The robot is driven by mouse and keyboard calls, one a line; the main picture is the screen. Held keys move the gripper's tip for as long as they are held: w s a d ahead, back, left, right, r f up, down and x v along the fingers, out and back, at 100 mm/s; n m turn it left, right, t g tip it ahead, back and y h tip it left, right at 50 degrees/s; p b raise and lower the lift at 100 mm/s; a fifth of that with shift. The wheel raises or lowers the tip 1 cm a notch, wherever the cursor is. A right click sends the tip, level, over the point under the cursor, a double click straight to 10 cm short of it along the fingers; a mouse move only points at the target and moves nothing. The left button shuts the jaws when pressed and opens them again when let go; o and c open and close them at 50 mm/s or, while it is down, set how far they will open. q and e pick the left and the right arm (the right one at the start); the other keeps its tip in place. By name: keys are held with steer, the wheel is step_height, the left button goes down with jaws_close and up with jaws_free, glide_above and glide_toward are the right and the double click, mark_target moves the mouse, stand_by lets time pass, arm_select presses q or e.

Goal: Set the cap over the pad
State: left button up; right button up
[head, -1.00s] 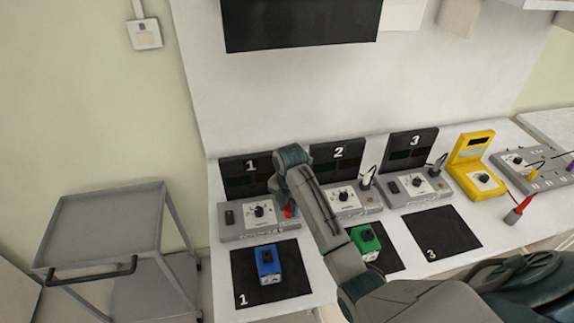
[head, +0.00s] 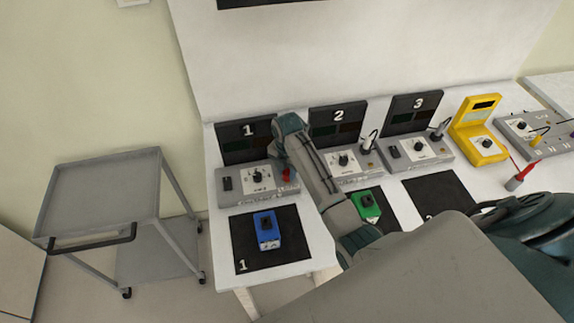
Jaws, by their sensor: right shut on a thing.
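My right gripper (head: 285,167) reaches over the right end of the number 1 station (head: 240,187). Its wrist hides much of the jaws. A small red piece (head: 287,175) shows at its fingertips, low over or on the station. The jaws are shut, apparently on this piece. I cannot tell whether the red piece is the cap, and I cannot make out the pad. My left gripper is out of view.
A green box (head: 366,206) is partly behind my right forearm. A grey cart (head: 105,195) is left of the table.

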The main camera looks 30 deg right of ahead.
steer(key=shift+f, duration=0.35)
steer(key=shift+f, duration=0.55)
steer(key=o, duration=1)
step_height(320, 180, up, 7)
steer(key=b, duration=0.3)
step_height(320, 180, up, 3)
steer(key=shift+p, duration=0.95)
steer(key=shift+r+p, duration=0.4)
steer(key=shift+s, duration=0.1)
